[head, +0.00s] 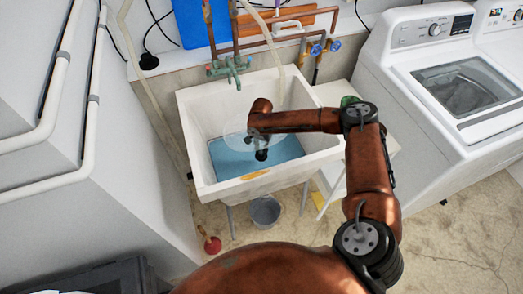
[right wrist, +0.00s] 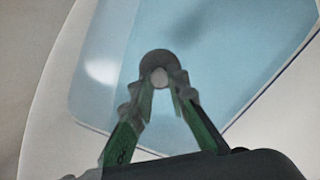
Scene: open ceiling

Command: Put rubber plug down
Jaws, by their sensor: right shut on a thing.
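The rubber plug (right wrist: 158,60) is a small dark grey disc with a paler round knob. It shows in the right wrist view between the fingertips of my right gripper (right wrist: 160,84), which is shut on it. In the head view my right gripper (head: 262,154) reaches down inside the white sink (head: 192,118), over blue water (head: 285,147). The plug is too small to make out there. I cannot tell whether it touches the water or the sink bottom. My left gripper is not in view.
A green tap (head: 230,68) is at the sink's back wall. A yellow-orange object (head: 255,174) lies at the sink's front edge. A grey bucket (head: 265,211) and a red plunger (head: 212,244) are on the floor. A white washing machine (head: 450,85) stands to the right.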

